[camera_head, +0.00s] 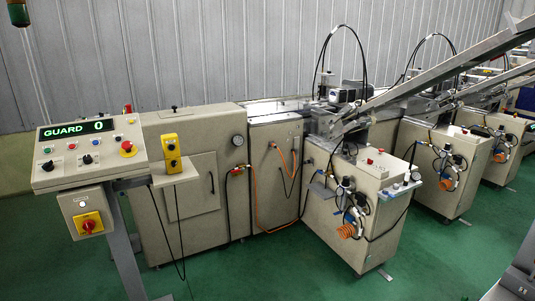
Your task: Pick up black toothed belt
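I cannot make out a black toothed belt anywhere in the head view. The thin black loops (364,62) arching over the machine look like hoses or cables. Neither of my grippers is in view. The beige stick wrapper machine (188,134) stands across the middle, with its cabinet doors closed. Its inside is hidden.
A control panel (60,172) reading "GUARD 0" stands on a post at the left. A yellow button box (171,153) sits beside it. Sloping metal chutes (440,72) rise to the right over several cabinets. The green floor (450,258) in front is mostly free.

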